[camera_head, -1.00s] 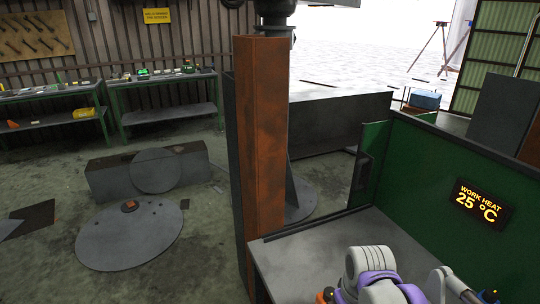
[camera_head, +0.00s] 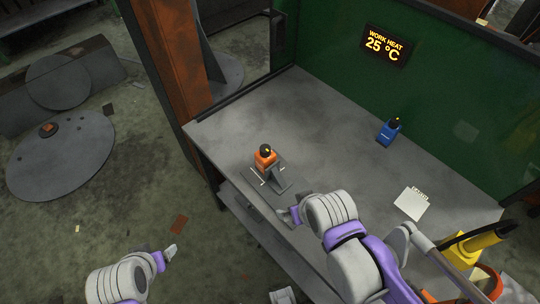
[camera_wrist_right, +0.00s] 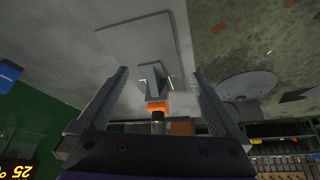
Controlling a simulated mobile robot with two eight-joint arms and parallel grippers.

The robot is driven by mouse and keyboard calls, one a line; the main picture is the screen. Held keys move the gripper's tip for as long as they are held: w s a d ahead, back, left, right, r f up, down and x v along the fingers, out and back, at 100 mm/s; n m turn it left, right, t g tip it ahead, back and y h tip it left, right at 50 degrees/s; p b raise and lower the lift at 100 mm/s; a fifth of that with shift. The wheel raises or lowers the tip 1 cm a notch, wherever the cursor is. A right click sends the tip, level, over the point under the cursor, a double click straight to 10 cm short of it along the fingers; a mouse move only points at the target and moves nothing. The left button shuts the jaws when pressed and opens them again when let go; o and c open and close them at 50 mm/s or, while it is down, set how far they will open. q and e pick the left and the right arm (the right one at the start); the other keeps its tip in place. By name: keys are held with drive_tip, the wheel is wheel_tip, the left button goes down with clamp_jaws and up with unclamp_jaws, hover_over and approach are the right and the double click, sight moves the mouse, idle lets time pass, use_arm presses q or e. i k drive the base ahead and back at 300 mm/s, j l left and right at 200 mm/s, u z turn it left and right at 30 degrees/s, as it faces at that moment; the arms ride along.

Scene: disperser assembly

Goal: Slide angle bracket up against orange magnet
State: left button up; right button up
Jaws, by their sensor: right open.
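The orange magnet (camera_head: 264,159), with a black knob on top, stands near the front edge of the workbench. The grey angle bracket (camera_head: 277,178) is just in front of it, close to it; I cannot tell whether they touch. White marks lie on the bench beside them. My right gripper (camera_head: 289,216) is just in front of the bracket. In the right wrist view the right gripper (camera_wrist_right: 160,100) is open and empty, with the magnet (camera_wrist_right: 157,106) and bracket (camera_wrist_right: 154,78) beyond and between its fingers. My left gripper (camera_head: 171,251) is off the bench at lower left; its jaws are unclear.
The bench (camera_head: 330,125) has clear room behind the magnet. A blue magnet (camera_head: 388,132) stands near the green back wall (camera_head: 440,95). A white notepad (camera_head: 411,203) lies to the right. A yellow tool (camera_head: 480,242) is at the right edge. A rust-brown column (camera_head: 165,50) rises at back left.

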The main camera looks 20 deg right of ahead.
sight(277, 181)
drive_tip(key=z, duration=0.35)
drive_tip(key=k+j+z, duration=0.1)
drive_tip(key=z, duration=0.6)
drive_tip(key=k+j, duration=0.05)
